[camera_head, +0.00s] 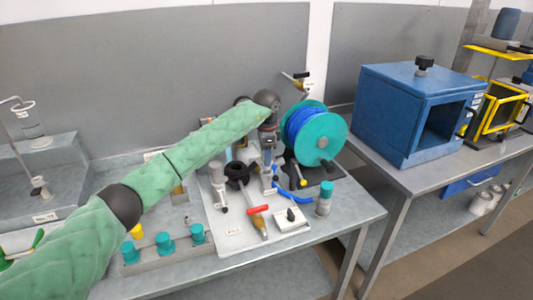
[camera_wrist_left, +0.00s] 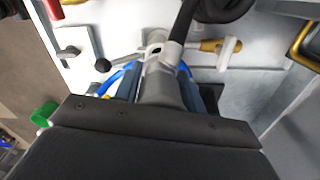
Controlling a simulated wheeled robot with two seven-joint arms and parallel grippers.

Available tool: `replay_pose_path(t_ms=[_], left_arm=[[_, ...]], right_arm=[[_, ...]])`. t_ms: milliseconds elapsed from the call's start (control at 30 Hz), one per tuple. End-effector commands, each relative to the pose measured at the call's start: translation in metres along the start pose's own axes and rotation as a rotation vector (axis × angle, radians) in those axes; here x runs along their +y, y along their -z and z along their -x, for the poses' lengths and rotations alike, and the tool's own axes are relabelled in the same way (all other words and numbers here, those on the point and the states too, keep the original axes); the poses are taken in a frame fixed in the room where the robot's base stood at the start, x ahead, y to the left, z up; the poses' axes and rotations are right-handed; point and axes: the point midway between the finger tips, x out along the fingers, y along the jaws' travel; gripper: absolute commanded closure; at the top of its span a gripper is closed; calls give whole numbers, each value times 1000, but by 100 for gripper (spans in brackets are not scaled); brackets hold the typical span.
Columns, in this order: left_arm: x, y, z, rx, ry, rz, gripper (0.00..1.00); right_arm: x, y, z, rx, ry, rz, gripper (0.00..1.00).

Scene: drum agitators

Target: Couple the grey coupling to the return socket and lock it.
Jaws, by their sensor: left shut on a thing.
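My left gripper (camera_head: 268,168) points down over the grey-white panel on the near bench. In the left wrist view its jaws are shut on the grey coupling (camera_wrist_left: 162,88), a tapered grey sleeve with a light collar. A black hose (camera_wrist_left: 183,22) shows at the collar's far side. A brass fitting with a white handle (camera_wrist_left: 228,52) lies to the right of the coupling, apart from it. I cannot read a return label, so I cannot tell which fitting is the return socket or whether the coupling touches one. My right gripper is not in view.
A teal reel (camera_head: 322,137) with blue hose stands right of my gripper. A red-handled brass valve (camera_head: 258,212), a white box (camera_head: 293,220) with a black knob and a teal-capped bottle (camera_head: 325,199) stand in front. A rack with teal caps (camera_head: 165,245) is at the front left.

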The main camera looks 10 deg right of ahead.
Motion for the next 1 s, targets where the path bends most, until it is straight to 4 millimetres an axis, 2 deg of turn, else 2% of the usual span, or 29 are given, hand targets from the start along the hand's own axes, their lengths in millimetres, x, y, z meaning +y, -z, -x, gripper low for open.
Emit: replay_pose_path(t_ms=[1000], left_arm=[[0,0,-7,0,1,0,95]], right_arm=[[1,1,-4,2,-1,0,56]])
